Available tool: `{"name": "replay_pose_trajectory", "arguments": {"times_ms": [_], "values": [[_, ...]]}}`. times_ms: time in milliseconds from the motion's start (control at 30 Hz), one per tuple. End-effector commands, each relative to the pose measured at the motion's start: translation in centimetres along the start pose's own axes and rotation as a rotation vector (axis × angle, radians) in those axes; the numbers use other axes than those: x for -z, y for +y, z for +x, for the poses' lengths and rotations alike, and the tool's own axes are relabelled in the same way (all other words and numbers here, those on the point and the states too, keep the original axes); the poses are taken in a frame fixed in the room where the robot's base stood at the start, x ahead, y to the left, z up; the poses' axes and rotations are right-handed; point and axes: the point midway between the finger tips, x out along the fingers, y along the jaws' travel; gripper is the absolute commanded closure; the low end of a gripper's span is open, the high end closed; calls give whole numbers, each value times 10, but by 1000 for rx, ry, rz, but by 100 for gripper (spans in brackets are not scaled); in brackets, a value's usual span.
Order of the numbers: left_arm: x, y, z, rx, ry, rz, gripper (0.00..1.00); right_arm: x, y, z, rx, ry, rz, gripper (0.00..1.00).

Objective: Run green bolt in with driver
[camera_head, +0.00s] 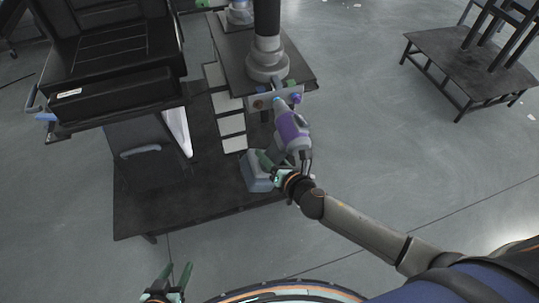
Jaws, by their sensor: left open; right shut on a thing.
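A purple and grey driver (292,130) is in my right gripper (285,161), which is shut on its lower part. The driver points up and away, with its light-blue nose at a small grey plate (262,102) at the foot of the column. Whether the nose touches anything on the plate, I cannot tell. A brownish bolt head (258,104) and a blue-purple one (295,98) show on the plate. My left gripper (176,282) is open and empty at the bottom left, away from the plate.
A blue-grey block (257,178) stands on the dark table (205,200) by my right gripper. The column (267,50) rises behind the plate. Pale tiles (233,124) lie left of it. A black seat-like unit (115,60) fills the upper left.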

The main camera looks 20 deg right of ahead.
Motion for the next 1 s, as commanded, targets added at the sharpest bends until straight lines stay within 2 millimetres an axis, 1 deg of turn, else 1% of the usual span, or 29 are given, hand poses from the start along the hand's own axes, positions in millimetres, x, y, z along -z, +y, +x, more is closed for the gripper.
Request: {"name": "replay_pose_trajectory", "arguments": {"times_ms": [33,100,1000], "values": [[1,0,-1,0,0,0,50,-4,3,1,-6,-6,0,100],[2,0,-1,0,0,0,50,-5,3,2,-6,-7,0,100],[6,0,-4,0,3,0,50,-6,3,3,-6,-8,0,100]]}}
